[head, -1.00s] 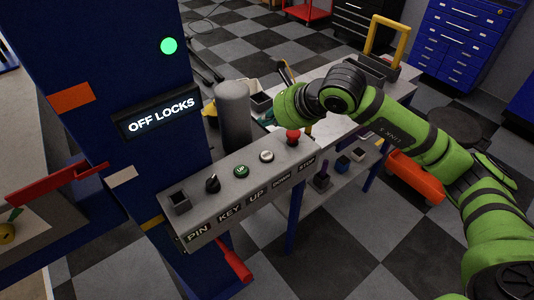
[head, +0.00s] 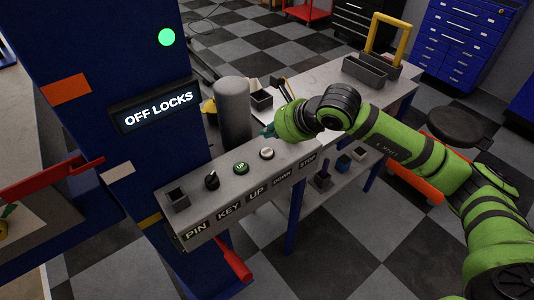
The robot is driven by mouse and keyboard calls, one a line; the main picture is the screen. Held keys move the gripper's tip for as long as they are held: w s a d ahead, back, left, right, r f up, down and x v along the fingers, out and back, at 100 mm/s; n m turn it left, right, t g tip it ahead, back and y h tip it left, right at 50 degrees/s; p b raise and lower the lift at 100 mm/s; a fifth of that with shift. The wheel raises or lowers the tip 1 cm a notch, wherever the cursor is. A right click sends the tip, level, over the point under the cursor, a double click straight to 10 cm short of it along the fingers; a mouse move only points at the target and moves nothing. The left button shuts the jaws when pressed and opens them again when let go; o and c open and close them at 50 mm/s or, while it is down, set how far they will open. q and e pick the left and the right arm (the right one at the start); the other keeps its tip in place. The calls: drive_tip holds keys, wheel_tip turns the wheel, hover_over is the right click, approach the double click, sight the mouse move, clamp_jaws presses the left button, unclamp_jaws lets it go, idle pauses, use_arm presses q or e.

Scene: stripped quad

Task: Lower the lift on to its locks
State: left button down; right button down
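The control box (head: 215,205) is a grey panel on the blue lift post (head: 110,50). Its top has a pin socket (head: 178,198), a black key switch (head: 211,181), a green UP button (head: 241,168) and a white DOWN button (head: 267,153). The STOP label (head: 308,161) shows on its front, but the red stop button is hidden behind my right wrist. The lit display reads OFF LOCKS (head: 158,111), and a green lamp (head: 167,37) glows above it. My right gripper (head: 268,130) is mostly hidden by its wrist, just behind the DOWN button. My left gripper is out of view.
A grey cylinder (head: 233,110) stands behind the control box. A bench (head: 310,80) with a yellow-handled tray (head: 375,70) stands beyond my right arm. A red bar (head: 45,182) juts out at left, and a red handle (head: 235,262) hangs below the box.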

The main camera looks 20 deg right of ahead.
sight(269, 153)
drive_tip(key=shift+f+b, duration=1.45)
drive_tip(key=shift+f, duration=0.35)
drive_tip(key=shift+r, duration=0.1)
drive_tip(key=shift+f+b, duration=0.5)
drive_tip(key=shift+b, duration=0.25)
drive_tip(key=shift+f+b, duration=0.45)
drive_tip(key=shift+b, duration=0.1)
idle(1.1)
drive_tip(key=shift+r, duration=0.9)
